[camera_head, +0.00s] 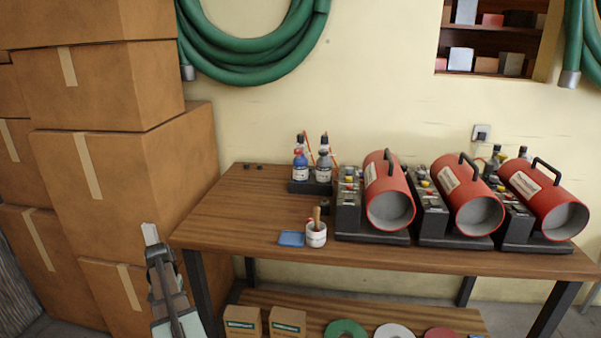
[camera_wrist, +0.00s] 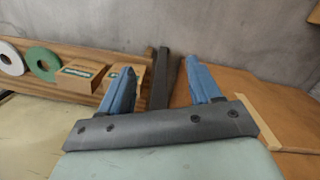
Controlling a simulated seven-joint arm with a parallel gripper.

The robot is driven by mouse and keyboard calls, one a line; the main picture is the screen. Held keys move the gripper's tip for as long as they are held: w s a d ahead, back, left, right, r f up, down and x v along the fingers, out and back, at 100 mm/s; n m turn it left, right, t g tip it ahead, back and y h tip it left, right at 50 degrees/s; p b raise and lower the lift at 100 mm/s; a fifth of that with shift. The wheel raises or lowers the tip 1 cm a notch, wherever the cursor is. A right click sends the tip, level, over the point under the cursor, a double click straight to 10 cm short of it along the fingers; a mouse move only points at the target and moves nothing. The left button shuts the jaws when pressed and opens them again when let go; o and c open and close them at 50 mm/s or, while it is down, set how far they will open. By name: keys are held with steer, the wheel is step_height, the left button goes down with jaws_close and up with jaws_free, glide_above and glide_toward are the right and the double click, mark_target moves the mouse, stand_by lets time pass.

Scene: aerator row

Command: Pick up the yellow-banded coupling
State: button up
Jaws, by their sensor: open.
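My gripper (camera_head: 151,236) is at the lower left in the head view, beside the front left corner of the table and well away from the machines. In the wrist view my gripper (camera_wrist: 160,72) shows two blue fingers spread apart with nothing held between them. No yellow-banded coupling can be made out for certain. Small yellow and red parts sit on the black blocks beside the red cylinders: on the left block (camera_head: 348,205), the middle block (camera_head: 428,212) and the right block (camera_head: 514,222). They are too small to tell apart.
The wooden table (camera_head: 245,200) holds three red cylinders with handles, a bottle rack (camera_head: 308,187), a white cup (camera_head: 316,236) and a blue tray (camera_head: 291,239). Cardboard boxes (camera_head: 105,180) are stacked at left. The lower shelf (camera_head: 300,302) bears small boxes and coloured rolls.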

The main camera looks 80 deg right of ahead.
steer(key=d+r+t, duration=0.1)
steer(key=d+r, duration=0.2)
steer(key=r, duration=0.5)
steer(key=d+r, duration=0.2)
steer(key=r, duration=0.6)
step_height(320, 180, up, 36)
steer(key=m+g+h, duration=0.2)
steer(key=m+h, duration=0.3)
steer(key=m, duration=0.3)
glide_above(301, 135)
steer(key=w+a, duration=0.1)
steer(key=a, duration=0.3)
steer(key=x, duration=0.7)
steer(key=shift+w+d+f, duration=0.2)
steer(key=shift+d, duration=0.05)
steer(key=shift+w+x, duration=0.2)
steer(key=shift+x, duration=2.6)
